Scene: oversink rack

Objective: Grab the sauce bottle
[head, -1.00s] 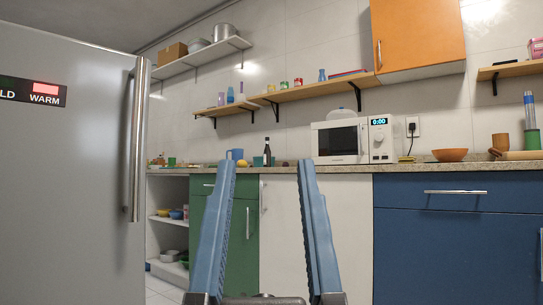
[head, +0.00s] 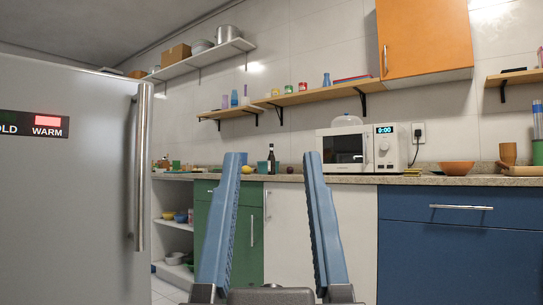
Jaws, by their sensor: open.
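A dark bottle with a pale label (head: 271,160), which looks like the sauce bottle, stands upright on the counter (head: 350,179) against the back wall. In the head view it appears between my fingertips, but it is well beyond them. My gripper (head: 272,158) is open and empty, with its two blue fingers pointing up and forward. The bottle's base is near the counter's front edge line in this low view, and its exact depth is hard to tell.
A grey fridge (head: 70,190) fills the left side. A yellow fruit (head: 248,170) and a teal cup (head: 262,167) are left of the bottle; a dark round item (head: 290,170) and a microwave (head: 345,149) are right. A wooden shelf (head: 320,92) hangs above. Cabinets front the counter.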

